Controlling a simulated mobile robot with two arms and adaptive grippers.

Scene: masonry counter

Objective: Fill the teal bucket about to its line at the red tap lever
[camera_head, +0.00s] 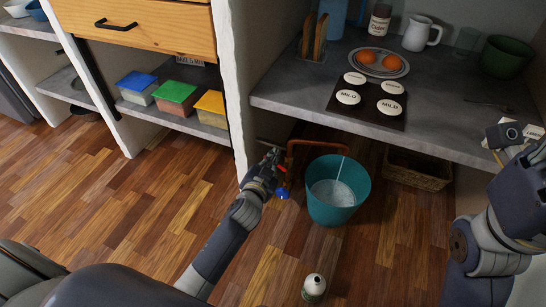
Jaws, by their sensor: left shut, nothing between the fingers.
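The teal bucket (359,203) stands upright on the wood floor under the counter, with pale, foamy-looking water (331,193) inside. A thin stream falls into it from a copper-coloured spout (318,143). I cannot make out the fill line. The red tap lever (283,168) is a small red part left of the bucket, with a blue lever (282,193) below it. My left gripper (274,160) is shut and empty, close beside the red lever; I cannot tell whether they touch.
A bottle (314,286) stands on the floor in front of the bucket. A wicker basket (416,168) is right of it. The counter (290,92) above holds a fruit plate (405,68), a dark board (340,104) with white discs, and a green bowl (506,57). Floor at left is clear.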

